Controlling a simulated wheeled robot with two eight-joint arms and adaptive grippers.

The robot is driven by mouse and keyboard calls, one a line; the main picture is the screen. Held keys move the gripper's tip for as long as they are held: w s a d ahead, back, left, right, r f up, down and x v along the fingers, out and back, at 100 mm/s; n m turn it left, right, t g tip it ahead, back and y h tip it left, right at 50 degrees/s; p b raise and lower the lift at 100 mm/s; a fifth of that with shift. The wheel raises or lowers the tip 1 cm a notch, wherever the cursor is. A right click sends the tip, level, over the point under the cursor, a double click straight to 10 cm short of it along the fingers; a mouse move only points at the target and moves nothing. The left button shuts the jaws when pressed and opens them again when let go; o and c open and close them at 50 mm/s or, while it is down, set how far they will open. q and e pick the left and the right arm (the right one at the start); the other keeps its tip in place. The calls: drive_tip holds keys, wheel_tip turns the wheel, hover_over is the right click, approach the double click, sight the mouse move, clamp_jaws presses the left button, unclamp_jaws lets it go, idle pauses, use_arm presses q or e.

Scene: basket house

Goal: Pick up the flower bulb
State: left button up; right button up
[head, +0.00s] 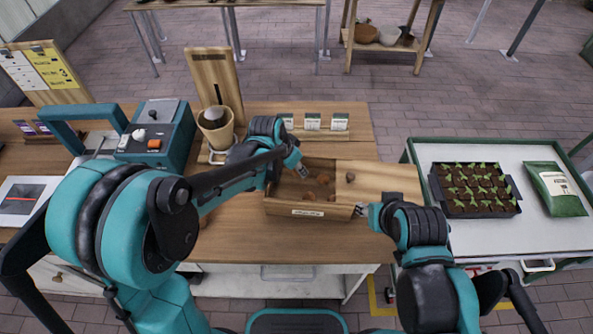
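Several small brown bulbs (323,180) lie in the open left part of a wooden box (307,212) on the workbench. The box has a white label on its front. A wooden lid or board (395,178) covers its right part, with a small round brown knob or bulb (350,176) on it. My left gripper (303,171) is over the open part, close to the bulbs. My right gripper (361,210) is at the box's front right corner. Both grippers are too small to tell whether they are open or shut. My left arm hides part of the box's left side.
A teal machine (158,135) and a tan pot (217,128) on a stand are to the left. Seed packets (312,121) stand behind the box. A white table (470,238) at right holds a seedling tray (474,208) and a green bag (556,190). Bare bench lies before the box.

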use_arm(q)
drive_tip(key=s+d+r+p, duration=0.2)
drive_tip(key=s+d+r, duration=0.5)
drive_tip(key=s+d, duration=0.1)
drive_tip(key=shift+d+r+p, duration=0.15)
drive_tip(key=shift+r+p, duration=0.15)
drive_tip(key=shift+r, duration=0.1)
use_arm(e)
wheel_tip(320, 180, up, 3)
drive_tip(key=shift+r, duration=0.1)
use_arm(q)
drive_tip(key=shift+s, duration=0.1)
